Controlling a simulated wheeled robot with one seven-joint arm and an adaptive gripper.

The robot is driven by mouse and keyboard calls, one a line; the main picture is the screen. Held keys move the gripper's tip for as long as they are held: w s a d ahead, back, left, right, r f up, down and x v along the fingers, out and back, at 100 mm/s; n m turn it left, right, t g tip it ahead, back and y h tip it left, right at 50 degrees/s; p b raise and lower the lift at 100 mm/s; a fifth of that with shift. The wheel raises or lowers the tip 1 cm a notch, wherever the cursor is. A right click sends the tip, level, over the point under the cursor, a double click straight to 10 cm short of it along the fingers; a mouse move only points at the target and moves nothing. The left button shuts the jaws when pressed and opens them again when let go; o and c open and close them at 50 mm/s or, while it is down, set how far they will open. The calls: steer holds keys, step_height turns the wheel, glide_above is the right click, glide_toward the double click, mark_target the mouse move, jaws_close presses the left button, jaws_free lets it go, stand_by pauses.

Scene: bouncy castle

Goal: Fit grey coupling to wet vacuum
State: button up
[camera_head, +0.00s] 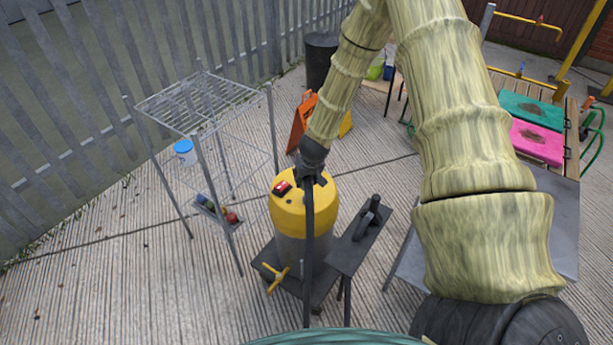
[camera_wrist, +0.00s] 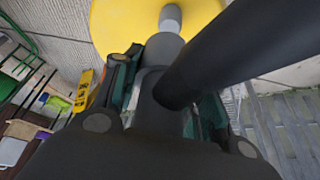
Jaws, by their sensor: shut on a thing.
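The wet vacuum (camera_head: 290,215) is a yellow-topped drum with a grey body, standing on a dark low platform. My gripper (camera_head: 312,168) is directly over its top. In the wrist view my gripper (camera_wrist: 160,80) is shut on the grey coupling (camera_wrist: 152,95), with one finger on each side. A thick dark hose (camera_wrist: 235,50) runs from the coupling and hangs down in front of the drum in the head view (camera_head: 308,250). A light grey stub (camera_wrist: 171,18) on the yellow top (camera_wrist: 125,20) lines up with the coupling's end. I cannot tell whether they touch.
A wire rack (camera_head: 200,105) with a blue-lidded tub (camera_head: 185,152) stands left. A narrow dark bench (camera_head: 352,250) with a black tool (camera_head: 368,215) is close on the right. A yellow tap-like handle (camera_head: 277,281) sits low in front. An orange sign (camera_head: 302,120) stands behind.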

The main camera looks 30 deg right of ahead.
steer(key=shift+f+b, duration=1.1)
steer(key=shift+f, duration=0.55)
steer(key=shift+s+a+f, duration=0.1)
steer(key=shift+s, duration=0.05)
steer(key=shift+f+b, duration=1.35)
steer(key=shift+f, duration=1.1)
stand_by(3.8)
